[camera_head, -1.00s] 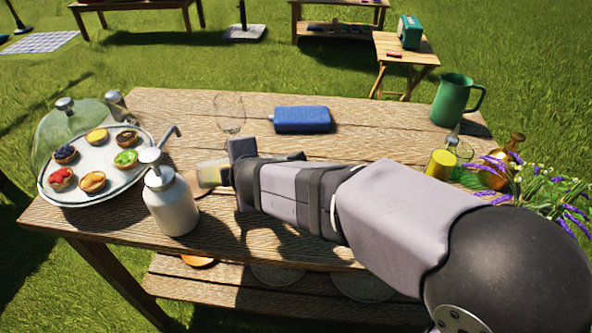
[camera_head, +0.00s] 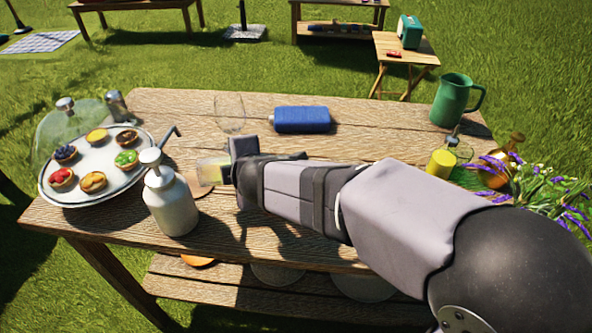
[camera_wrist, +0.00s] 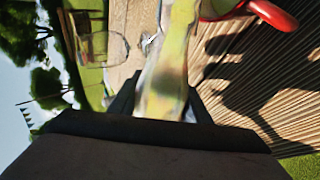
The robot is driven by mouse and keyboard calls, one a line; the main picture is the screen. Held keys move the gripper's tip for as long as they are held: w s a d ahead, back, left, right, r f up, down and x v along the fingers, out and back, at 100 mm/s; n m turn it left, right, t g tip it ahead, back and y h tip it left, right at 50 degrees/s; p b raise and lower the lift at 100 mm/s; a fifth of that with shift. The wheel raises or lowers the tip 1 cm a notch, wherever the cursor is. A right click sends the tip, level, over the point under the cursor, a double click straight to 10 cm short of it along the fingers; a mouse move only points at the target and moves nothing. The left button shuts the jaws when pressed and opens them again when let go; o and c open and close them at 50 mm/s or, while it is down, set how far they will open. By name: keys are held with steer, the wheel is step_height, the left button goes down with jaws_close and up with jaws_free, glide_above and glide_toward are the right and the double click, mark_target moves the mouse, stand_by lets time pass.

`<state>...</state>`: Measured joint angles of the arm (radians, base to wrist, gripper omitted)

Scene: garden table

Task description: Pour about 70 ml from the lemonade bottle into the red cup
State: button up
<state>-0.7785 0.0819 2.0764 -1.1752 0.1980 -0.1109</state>
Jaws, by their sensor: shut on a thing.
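The lemonade bottle (camera_wrist: 166,70), clear with pale yellow contents, is held between the fingers of my gripper (camera_wrist: 158,103) in the wrist view. It lies well tilted, near horizontal against the sideways skyline. In the head view a pale glassy end of it (camera_head: 212,172) shows left of my gripper, above the table. The red cup (camera_wrist: 212,9) shows partly at the top of the wrist view, its handle to the right, close beside the bottle's far part. The cup is hidden behind my arm in the head view. I cannot see the bottle's mouth or any stream clearly.
A green jug (camera_head: 455,100) and flowers are at right.

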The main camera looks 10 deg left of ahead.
steer(key=shift+a+r, duration=0.15)
steer(key=shift+r, duration=0.1)
stand_by(0.6)
steer(key=shift+f, duration=0.25)
steer(key=shift+s+n+h+p, duration=0.1)
steer(key=shift+n+h+p, duration=0.2)
steer(key=shift+p, duration=0.25)
steer(key=shift+r+n+h+p, duration=0.3)
steer(key=shift+r+h+p, duration=0.15)
steer(key=shift+p, duration=0.45)
steer(key=shift+r+t+p, duration=0.25)
steer(key=shift+t+p, duration=0.05)
steer(key=shift+p, duration=0.15)
steer(key=shift+f+h, duration=0.15)
steer(key=shift+h, duration=0.1)
steer(key=shift+r+n+p, duration=0.3)
steer(key=shift+r+p, duration=0.85)
steer(key=shift+p, duration=0.25)
steer(key=shift+a, duration=0.1)
